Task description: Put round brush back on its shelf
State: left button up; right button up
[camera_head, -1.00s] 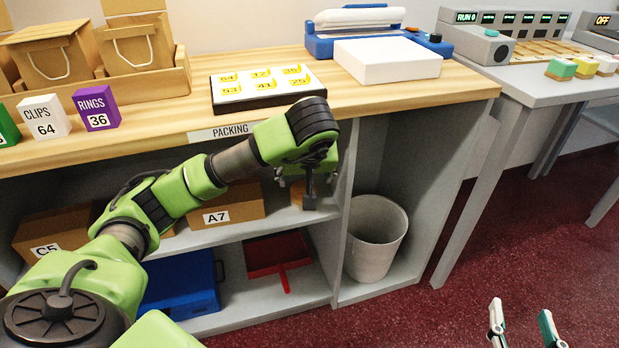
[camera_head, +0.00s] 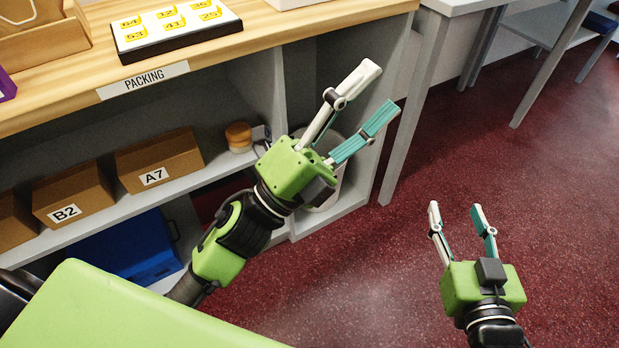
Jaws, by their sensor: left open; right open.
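The round brush (camera_head: 238,137), orange-brown and squat, rests on the upper shelf (camera_head: 208,176) under the packing counter, just right of the box labelled A7 (camera_head: 160,160). My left gripper (camera_head: 379,92) is open and empty. It is in front of the shelf unit, to the right of the brush and apart from it, with its fingers pointing up and right. My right gripper (camera_head: 456,207) is open and empty over the red floor at the lower right, away from the shelf.
A box labelled B2 (camera_head: 72,194) stands left of A7. A blue case (camera_head: 125,245) lies on the lower shelf. A pale bin (camera_head: 333,192) is partly hidden behind my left gripper. The counter (camera_head: 275,32) overhangs the shelves. Red floor (camera_head: 560,160) is clear at right.

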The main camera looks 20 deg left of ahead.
pick_arm(q)
jog(key=w+a+f+n+t+y, duration=0.1)
jog(key=w+a+f+n+y, duration=0.1)
jog(key=a+f+n+y, duration=0.45)
jog(key=w+a+f+n+y, duration=0.1)
jog(key=f+n+y, duration=0.25)
jog(key=n, duration=0.65)
notch_tip(320, 180, down, 11)
jog(key=s+a+n+g+y, duration=0.1)
jog(key=s+n+g+y, duration=0.1)
jog(key=n+g, duration=0.2)
jog(key=n, duration=0.3)
jog(key=shift+s+a, duration=0.15)
jog(key=shift+s, duration=0.05)
jog(key=shift+r+n, duration=0.1)
jog(key=shift+n, duration=0.15)
